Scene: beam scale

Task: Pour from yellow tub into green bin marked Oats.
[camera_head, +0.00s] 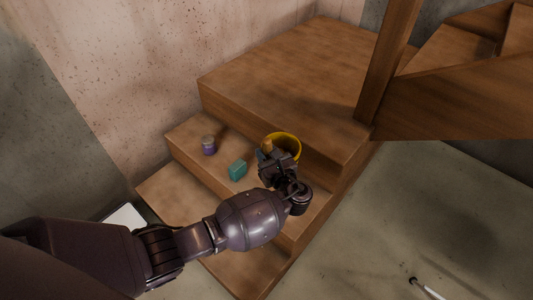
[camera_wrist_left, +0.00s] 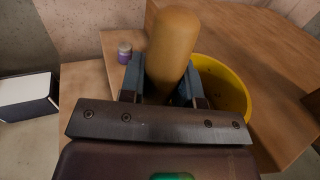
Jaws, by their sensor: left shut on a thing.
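The yellow tub (camera_head: 293,138) is round and open-topped, at the wooden steps in the head view. It shows behind my fingers at the right in the left wrist view (camera_wrist_left: 236,88). A thick tan cylinder (camera_wrist_left: 172,45), which looks like the tub's handle, stands between my left fingers; the join is hidden. My left gripper (camera_head: 270,158) is shut on this cylinder, close beside the tub's rim. The tub's contents cannot be made out. A small teal-green block-like thing (camera_head: 237,170) stands on a step left of the gripper; I see no Oats marking. My right gripper is not in view.
A purple jar with a pale lid (camera_head: 209,146) stands on the same step, near the wall. A white-topped box (camera_head: 125,216) is at the lower left. A wooden post (camera_head: 388,60) rises at the right. The upper step (camera_head: 285,75) is clear.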

